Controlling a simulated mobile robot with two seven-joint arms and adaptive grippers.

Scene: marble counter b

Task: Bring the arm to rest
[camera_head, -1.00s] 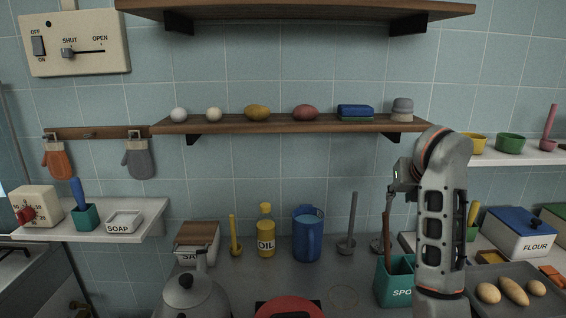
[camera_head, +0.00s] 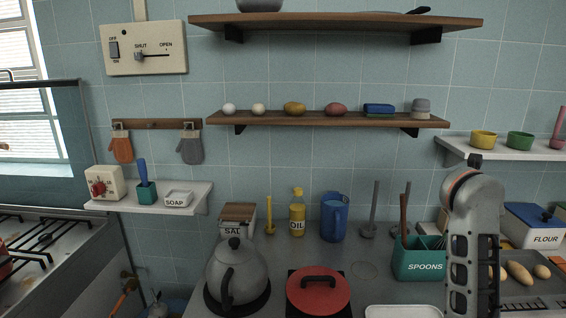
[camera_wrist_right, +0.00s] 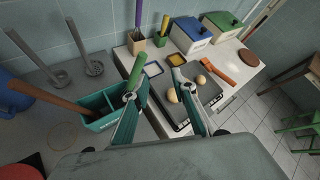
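My right arm (camera_head: 472,235) stands upright at the right of the head view, in front of the counter's right part. Its gripper is hidden behind the arm there. In the right wrist view my right gripper (camera_wrist_right: 157,82) is open, with a clear gap between its two fingers and nothing held. It points over the counter between the teal spoons holder (camera_wrist_right: 98,108) and the dark tray (camera_wrist_right: 188,102). A green handle (camera_wrist_right: 137,70) shows right behind the left finger; I cannot tell if they touch. My left gripper is not in view.
The spoons holder (camera_head: 417,262), with a brown handle standing in it, is beside my arm. A kettle (camera_head: 236,272) and a red-lidded pot (camera_head: 318,290) stand at front. Shelves (camera_head: 330,120) cross the wall. The flour box (camera_head: 536,226) stands at right.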

